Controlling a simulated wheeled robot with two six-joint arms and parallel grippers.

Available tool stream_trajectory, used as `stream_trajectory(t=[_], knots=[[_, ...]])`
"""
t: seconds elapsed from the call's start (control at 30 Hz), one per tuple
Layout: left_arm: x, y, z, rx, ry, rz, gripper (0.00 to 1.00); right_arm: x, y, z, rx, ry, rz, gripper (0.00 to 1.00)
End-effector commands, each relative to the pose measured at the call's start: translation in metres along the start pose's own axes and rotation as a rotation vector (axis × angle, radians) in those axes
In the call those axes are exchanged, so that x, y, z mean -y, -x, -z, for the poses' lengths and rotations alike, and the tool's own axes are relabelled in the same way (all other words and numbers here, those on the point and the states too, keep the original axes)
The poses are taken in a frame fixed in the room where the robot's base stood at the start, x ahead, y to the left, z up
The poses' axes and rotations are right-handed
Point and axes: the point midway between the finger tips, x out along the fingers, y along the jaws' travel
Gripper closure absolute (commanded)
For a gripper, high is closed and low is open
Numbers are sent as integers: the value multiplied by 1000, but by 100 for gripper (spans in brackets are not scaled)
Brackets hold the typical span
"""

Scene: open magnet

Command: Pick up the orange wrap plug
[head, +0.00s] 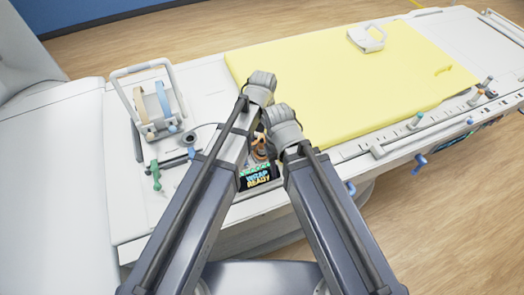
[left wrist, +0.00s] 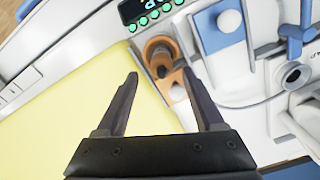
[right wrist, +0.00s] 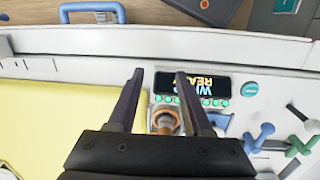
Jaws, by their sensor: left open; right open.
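The orange wrap plug (head: 259,150) sits on the white bed's near edge, just behind the display, partly hidden between my arms in the head view. In the left wrist view the orange plug (left wrist: 172,84) shows beyond and between the open fingers of my left gripper (left wrist: 160,74). In the right wrist view the plug (right wrist: 165,114) lies between the finger lines of my right gripper (right wrist: 159,72), its lower part hidden by the gripper body. Both grippers are open and empty. In the head view my left gripper (head: 261,88) is above my right gripper (head: 281,120); both are close together.
A display reading "WRAP READY" (head: 258,179) with green buttons is beside the plug. A yellow pad (head: 310,85) covers the bed to the right. A white frame with coloured rings (head: 152,105) and a green-handled valve (head: 155,172) stand left. A white bracket (head: 366,38) lies on the pad.

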Motion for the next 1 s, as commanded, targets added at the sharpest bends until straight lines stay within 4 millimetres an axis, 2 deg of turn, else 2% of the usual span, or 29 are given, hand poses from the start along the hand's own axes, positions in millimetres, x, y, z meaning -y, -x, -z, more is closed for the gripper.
stream_trajectory(t=[0.27, 0.7, 1.0], knots=[[0, -8, -1, 0, 0, 0, 30, 1, -8, 0, 0, 0, 0, 50], [3, -55, -5, 0, -1, 0, 30, 5, -54, 3, 0, -2, 0, 50], [3, -54, -5, 0, -1, 0, 31, 5, -54, 3, 0, -2, 0, 50]])
